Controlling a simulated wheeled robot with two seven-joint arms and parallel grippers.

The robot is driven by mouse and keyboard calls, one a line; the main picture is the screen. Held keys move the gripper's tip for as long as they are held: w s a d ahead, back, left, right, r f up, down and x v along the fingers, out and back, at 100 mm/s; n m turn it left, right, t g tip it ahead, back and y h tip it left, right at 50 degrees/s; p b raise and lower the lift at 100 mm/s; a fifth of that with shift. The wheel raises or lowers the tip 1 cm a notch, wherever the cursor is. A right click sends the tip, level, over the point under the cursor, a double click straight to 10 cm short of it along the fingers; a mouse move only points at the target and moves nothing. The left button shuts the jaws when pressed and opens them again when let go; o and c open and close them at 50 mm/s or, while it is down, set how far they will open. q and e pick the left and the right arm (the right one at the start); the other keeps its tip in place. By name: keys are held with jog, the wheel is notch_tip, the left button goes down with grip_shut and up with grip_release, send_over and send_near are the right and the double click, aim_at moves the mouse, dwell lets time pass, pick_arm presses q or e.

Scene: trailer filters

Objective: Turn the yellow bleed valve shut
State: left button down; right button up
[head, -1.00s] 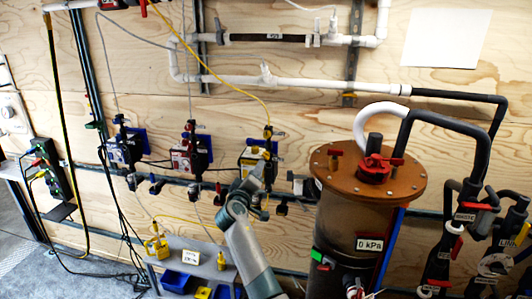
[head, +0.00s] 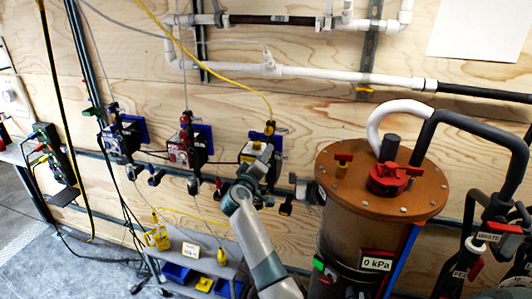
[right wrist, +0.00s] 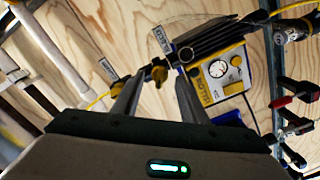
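My right gripper (right wrist: 161,78) is open, with its two fingers apart in the right wrist view. The valve knob cannot be made out there. My left gripper is not in view.
Red (head: 184,148) and blue (head: 119,142) units hang left of the yellow one on the same rail. A brown tank (head: 350,225) with a red-handled lid stands close to the right of my arm. A grey shelf (head: 219,258) is below. A yellow hose (head: 205,57) runs above.

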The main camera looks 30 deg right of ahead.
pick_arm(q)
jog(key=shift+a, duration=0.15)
pick_arm(e)
jog(key=shift+a, duration=0.1)
jog(key=shift+s+r, duration=0.1)
jog(key=shift+c, duration=0.9)
grip_shut()
pick_arm(q)
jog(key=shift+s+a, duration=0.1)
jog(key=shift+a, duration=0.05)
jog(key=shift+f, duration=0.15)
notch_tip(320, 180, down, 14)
jog(key=b, duration=1.4)
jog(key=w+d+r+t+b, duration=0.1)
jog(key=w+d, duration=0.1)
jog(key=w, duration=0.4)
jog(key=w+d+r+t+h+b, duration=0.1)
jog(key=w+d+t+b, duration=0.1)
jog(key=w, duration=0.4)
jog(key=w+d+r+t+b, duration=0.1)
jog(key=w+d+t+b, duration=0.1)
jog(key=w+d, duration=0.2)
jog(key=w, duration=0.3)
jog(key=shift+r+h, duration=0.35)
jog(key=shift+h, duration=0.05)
pick_arm(e)
jog(key=m, duration=1.1)
jog(key=shift+s+d+r, duration=0.15)
jog(key=shift+s+d, duration=0.1)
jog(key=shift+s, duration=0.05)
